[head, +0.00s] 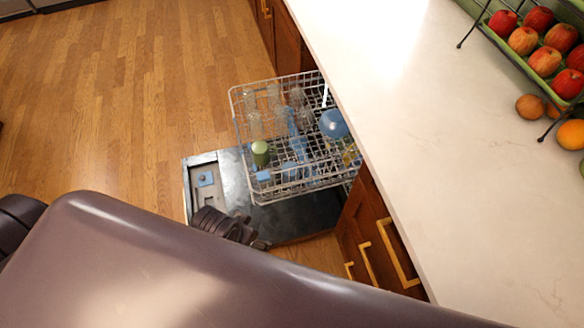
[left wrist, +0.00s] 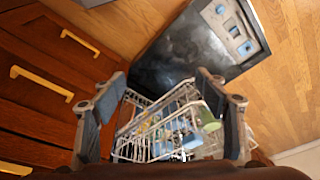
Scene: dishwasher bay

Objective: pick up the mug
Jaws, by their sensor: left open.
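A green cup (head: 260,153), which may be the mug, stands in the near left part of the pulled-out dishwasher rack (head: 238,108). No handle can be made out. In the left wrist view the green cup (left wrist: 209,119) is beside the right finger. A blue rounded dish (head: 334,123) is at the rack's right side. My left gripper (head: 248,233) is over the near edge of the open dishwasher door, apart from the cup. In the left wrist view my left gripper (left wrist: 161,82) has its fingers wide apart with nothing held. My right gripper is not in view.
Several clear glasses (head: 254,125) stand in the rack. The open dishwasher door (head: 300,222) lies below it. The pale counter (head: 440,130) runs along the right, with fruit in a basket (head: 485,25). Drawers with yellow handles (head: 398,250) are below. The wooden floor at left is clear.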

